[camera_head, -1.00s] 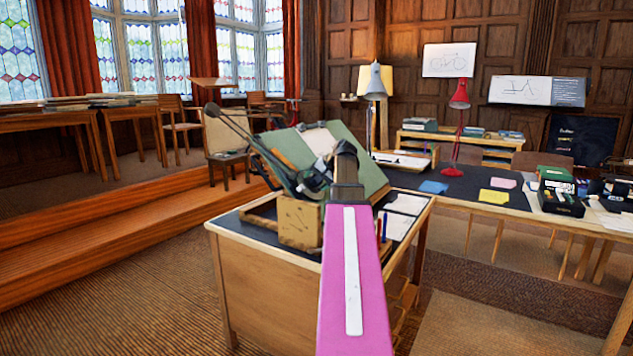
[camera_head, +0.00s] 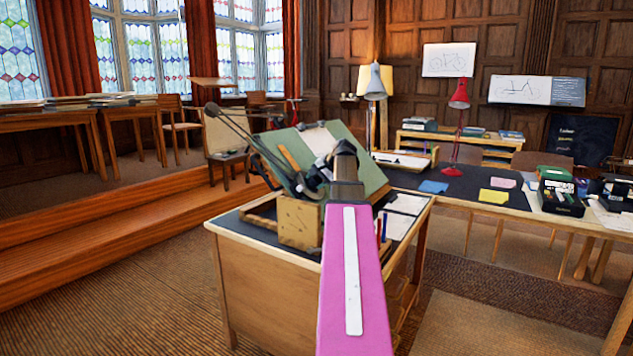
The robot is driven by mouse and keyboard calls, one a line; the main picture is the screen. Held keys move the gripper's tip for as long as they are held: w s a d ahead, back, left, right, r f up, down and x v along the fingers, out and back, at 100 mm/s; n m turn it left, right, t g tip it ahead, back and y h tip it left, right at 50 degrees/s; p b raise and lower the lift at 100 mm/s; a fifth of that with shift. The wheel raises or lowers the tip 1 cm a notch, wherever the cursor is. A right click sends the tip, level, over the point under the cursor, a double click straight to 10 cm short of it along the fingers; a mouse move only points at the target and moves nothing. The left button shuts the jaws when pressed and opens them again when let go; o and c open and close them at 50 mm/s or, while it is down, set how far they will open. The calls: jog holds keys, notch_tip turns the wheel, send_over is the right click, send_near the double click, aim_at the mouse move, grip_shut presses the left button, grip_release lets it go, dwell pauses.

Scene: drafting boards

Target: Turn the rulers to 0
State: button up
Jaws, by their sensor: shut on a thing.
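A green drafting board (camera_head: 361,171) stands tilted on the wooden desk, with a white sheet (camera_head: 318,141) on it. A drafting machine with dark linkage rods (camera_head: 236,128) is at its left. An orange-brown strip (camera_head: 289,157), seemingly one of its rulers, lies slanted across the board's left part. The machine's dark head (camera_head: 313,184) is beside my wrist, partly hidden. My pink arm reaches up to it. My gripper (camera_head: 322,176) is at the head, shut on it, with its fingers mostly hidden behind my wrist. The ruler angle and any scale are too small to read.
A wooden block with holes (camera_head: 298,224) stands on the desk (camera_head: 262,290) before the board. A long dark table (camera_head: 455,190) with a red lamp (camera_head: 459,98) and papers is at right. Wooden steps (camera_head: 130,222) lie at left. Carpet between is open.

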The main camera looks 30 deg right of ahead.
jog(key=o, duration=1.3)
jog(key=shift+c, duration=0.2)
jog(key=shift+s+r, duration=0.1)
jog(key=v, duration=1)
jog(key=shift+s+r, duration=0.15)
jog(key=shift+s, duration=0.05)
jog(key=shift+d, duration=0.1)
